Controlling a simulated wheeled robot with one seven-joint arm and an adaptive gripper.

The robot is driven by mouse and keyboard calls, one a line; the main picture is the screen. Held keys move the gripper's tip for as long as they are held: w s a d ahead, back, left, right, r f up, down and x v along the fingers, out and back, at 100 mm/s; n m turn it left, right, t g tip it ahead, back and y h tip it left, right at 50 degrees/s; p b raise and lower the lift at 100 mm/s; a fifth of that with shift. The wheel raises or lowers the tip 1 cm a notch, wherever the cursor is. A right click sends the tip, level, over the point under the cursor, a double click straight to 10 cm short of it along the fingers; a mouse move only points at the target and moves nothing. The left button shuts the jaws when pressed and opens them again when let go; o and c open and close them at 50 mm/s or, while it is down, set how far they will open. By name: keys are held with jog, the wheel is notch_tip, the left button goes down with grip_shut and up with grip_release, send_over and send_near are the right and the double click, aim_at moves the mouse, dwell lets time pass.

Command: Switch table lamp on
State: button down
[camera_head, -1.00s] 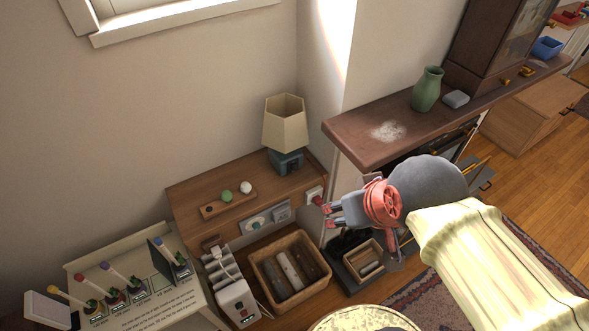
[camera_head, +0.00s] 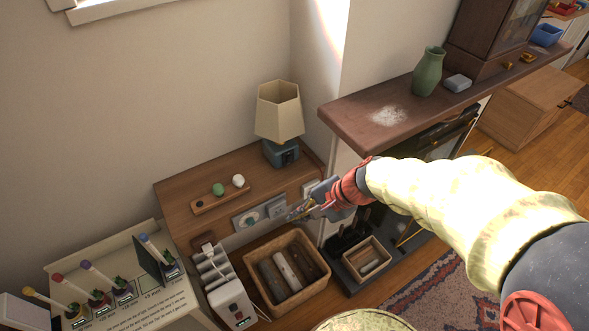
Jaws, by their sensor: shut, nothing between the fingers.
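The table lamp (camera_head: 279,112) stands upright at the back right of a wooden side table, with a beige faceted shade and a blue-grey base (camera_head: 281,153). No glow shows from the shade. A small detail on the front of the base is too small to make out. My gripper (camera_head: 291,214) is shut and empty. It is in front of the table's front face, below and slightly right of the lamp, close to a grey plate (camera_head: 276,207). Whether it touches the plate I cannot tell.
A tray with two balls (camera_head: 218,200) lies on the table (camera_head: 175,195). A basket (camera_head: 262,300) and power strip (camera_head: 230,302) stand below. A brown shelf (camera_head: 350,132) is at right.

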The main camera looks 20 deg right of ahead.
jog(key=w+d+f+m+t+h, duration=0.1)
jog(key=w+d+f+m+t, duration=0.1)
jog(key=w+m, duration=0.3)
jog(key=w+d+f+m+t+h, duration=0.1)
jog(key=w+d+f+m+t, duration=0.1)
jog(key=w+d+m, duration=0.2)
jog(key=w+d+f+m+t+h+b, duration=0.1)
jog(key=w+d+f+m+t, duration=0.1)
jog(key=w+d+m, duration=0.2)
jog(key=w+m, duration=0.3)
jog(key=m, duration=0.4)
jog(key=shift+w+f, duration=0.25)
jog(key=shift+f, duration=0.1)
jog(key=b, duration=0.4)
send_near(289, 159)
jog(key=w+f, duration=0.1)
jog(key=f, duration=0.2)
jog(key=w+a+f, duration=0.1)
jog(key=f, duration=0.1)
jog(key=shift+w+f, duration=0.35)
jog(key=shift+w+a+r, duration=0.1)
jog(key=shift+w+a, duration=0.05)
jog(key=shift+w, duration=0.35)
